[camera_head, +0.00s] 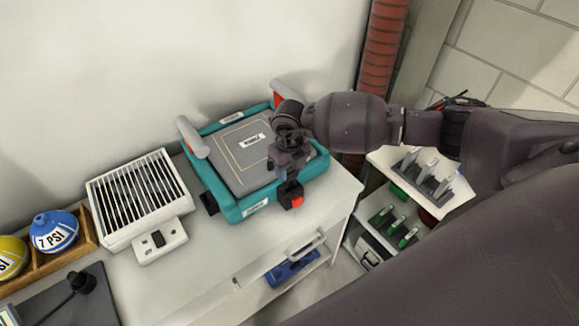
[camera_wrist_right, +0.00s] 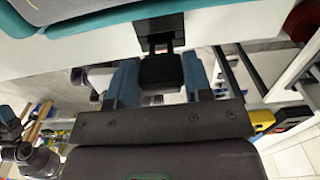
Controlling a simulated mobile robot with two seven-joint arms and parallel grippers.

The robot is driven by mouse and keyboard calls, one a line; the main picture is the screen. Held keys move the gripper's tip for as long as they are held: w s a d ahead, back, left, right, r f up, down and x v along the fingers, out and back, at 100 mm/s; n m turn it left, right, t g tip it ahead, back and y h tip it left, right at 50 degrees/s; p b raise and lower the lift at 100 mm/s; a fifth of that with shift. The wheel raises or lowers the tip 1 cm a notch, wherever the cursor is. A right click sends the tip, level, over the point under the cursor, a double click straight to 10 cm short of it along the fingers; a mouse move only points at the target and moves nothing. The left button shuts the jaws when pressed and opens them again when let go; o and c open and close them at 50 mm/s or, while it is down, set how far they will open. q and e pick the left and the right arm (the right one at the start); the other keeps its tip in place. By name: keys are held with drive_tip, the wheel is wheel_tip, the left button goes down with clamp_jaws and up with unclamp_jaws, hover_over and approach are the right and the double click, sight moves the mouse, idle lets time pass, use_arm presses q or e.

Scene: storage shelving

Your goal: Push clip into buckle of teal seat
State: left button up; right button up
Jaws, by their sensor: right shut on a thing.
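The teal seat (camera_head: 232,208) lies on the white table, with a grey padded panel (camera_head: 240,150) and teal rim. A black buckle with a red button (camera_head: 293,198) is at its near right edge. My right gripper (camera_head: 284,165) is over the seat's right side, just behind the buckle. In the right wrist view, its two blue-grey fingers (camera_wrist_right: 160,78) are shut on a black clip (camera_wrist_right: 160,69). The clip meets a black piece (camera_wrist_right: 160,32) at the edge of the teal seat (camera_wrist_right: 105,18). I cannot tell how deep the clip sits.
A white slatted heater-like box (camera_head: 140,195) stands left of the seat. Blue (camera_head: 54,232) and yellow (camera_head: 10,258) balls sit in a wooden tray further left. White shelves (camera_head: 440,205) with green-handled items are at right. A bare table strip lies in front of the seat.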

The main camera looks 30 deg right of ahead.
drive_tip(key=shift+f, duration=0.2)
idle(0.5)
drive_tip(key=shift+f+b, duration=0.4)
drive_tip(key=shift+f, duration=0.1)
drive_tip(key=shift+f, duration=0.25)
drive_tip(key=shift+f, duration=0.1)
drive_tip(key=shift+f+b, duration=0.15)
drive_tip(key=shift+b, duration=0.15)
idle(0.3)
drive_tip(key=shift+f+b, duration=0.3)
drive_tip(key=shift+f, duration=0.2)
idle(0.4)
drive_tip(key=shift+f, duration=0.35)
idle(0.5)
